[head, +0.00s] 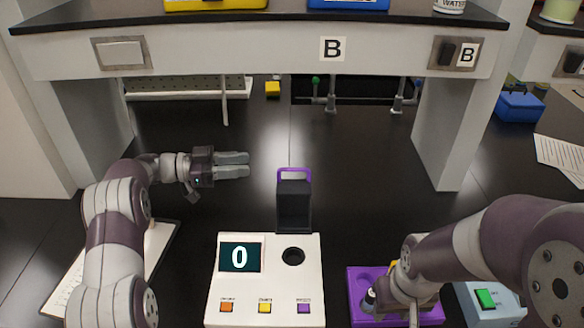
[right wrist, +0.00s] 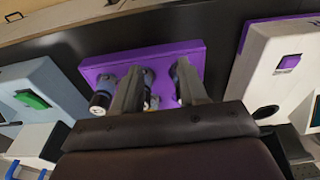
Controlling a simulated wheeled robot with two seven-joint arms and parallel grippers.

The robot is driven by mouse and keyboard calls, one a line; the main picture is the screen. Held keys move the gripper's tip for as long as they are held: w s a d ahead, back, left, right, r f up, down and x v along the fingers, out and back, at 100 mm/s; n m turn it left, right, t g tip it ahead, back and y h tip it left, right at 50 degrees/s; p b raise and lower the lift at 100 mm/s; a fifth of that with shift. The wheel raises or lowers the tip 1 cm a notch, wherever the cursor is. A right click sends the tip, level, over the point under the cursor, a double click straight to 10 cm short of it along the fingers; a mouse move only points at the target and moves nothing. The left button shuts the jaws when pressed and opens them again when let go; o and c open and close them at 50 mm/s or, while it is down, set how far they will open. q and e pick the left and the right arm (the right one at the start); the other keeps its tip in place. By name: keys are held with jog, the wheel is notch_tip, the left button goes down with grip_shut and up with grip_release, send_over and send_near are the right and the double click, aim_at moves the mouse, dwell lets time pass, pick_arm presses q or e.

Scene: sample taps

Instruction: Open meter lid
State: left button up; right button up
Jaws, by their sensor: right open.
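The white meter (head: 265,290) stands at the front middle of the bench, its display reading 0. Its black lid (head: 294,208) with a purple handle (head: 294,174) stands upright at the back edge, and the round dark well (head: 293,257) in front of it is uncovered. My left gripper (head: 247,165) is behind and left of the lid, apart from it and empty, its fingers close together. My right gripper (right wrist: 158,75) is open over the purple rack (right wrist: 195,52), its fingers among the vials (right wrist: 101,98). My right arm hides part of the rack in the head view.
A pale blue box with a green button (head: 486,298) stands right of the rack. A clipboard with paper (head: 65,285) lies at the left, partly behind my left arm.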

aim_at(290, 170)
jog(key=shift+s+r, duration=0.15)
pick_arm(q)
jog(key=s+d+p, duration=0.1)
jog(key=d, duration=0.3)
jog(key=s+d+g+p, duration=0.1)
jog(key=d, duration=0.3)
jog(key=s+d+r+g+p, duration=0.1)
jog(key=d, duration=0.3)
jog(key=shift+d+r+h, duration=0.1)
jog(key=shift+d+h, duration=0.15)
jog(key=shift+h, duration=0.15)
jog(key=shift+d, duration=0.25)
pick_arm(e)
notch_tip(290, 170, up, 3)
pick_arm(q)
jog(key=shift+s, duration=0.1)
grip_shut()
